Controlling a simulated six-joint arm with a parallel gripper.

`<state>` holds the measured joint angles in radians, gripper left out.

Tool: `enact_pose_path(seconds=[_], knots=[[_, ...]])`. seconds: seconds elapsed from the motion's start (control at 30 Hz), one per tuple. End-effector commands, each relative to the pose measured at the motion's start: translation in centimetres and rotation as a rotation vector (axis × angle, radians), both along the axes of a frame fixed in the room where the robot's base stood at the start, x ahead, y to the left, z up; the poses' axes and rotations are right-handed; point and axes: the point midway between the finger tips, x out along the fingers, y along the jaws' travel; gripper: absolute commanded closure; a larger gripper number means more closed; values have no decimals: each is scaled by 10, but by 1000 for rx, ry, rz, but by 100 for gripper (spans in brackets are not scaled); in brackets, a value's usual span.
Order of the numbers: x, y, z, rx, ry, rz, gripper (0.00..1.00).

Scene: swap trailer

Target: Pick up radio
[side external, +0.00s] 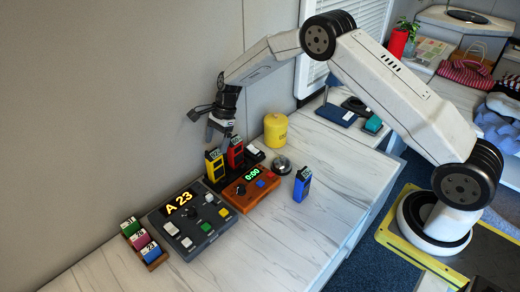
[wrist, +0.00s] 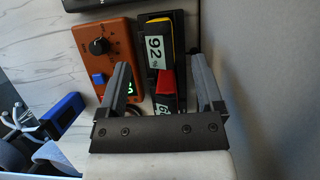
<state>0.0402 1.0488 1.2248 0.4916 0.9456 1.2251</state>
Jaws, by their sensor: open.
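A yellow radio (side external: 214,168) and a red radio (side external: 236,157) stand upright in a black rack (side external: 253,160) by the wall. A blue radio (side external: 302,186) stands on the counter to the right. My gripper (side external: 221,130) is open and points down just above the yellow and red radios. In the wrist view my open gripper (wrist: 163,82) has one finger either side of the red radio (wrist: 167,81). The yellow radio with a "92" label (wrist: 155,45) is just beyond it. The blue radio (wrist: 62,112) is at the left. No radio is visibly gripped.
An orange box (side external: 249,188) with a lit display stands right in front of the rack. A grey console (side external: 190,222) reading "A 23" is to the left, beside a rack of coloured cards (side external: 144,244). A yellow canister (side external: 276,130) and silver bell (side external: 282,165) stand behind. The counter front is clear.

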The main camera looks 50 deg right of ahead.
Motion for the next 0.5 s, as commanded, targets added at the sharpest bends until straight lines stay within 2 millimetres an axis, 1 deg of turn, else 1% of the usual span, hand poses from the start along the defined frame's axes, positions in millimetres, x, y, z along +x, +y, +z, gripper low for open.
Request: enact_pose_path(seconds=[0.27, 0.5], knots=[[0, 2, -5, 0, 0, 1, 15], [0, 13, -28, -1, 1, 3, 15]])
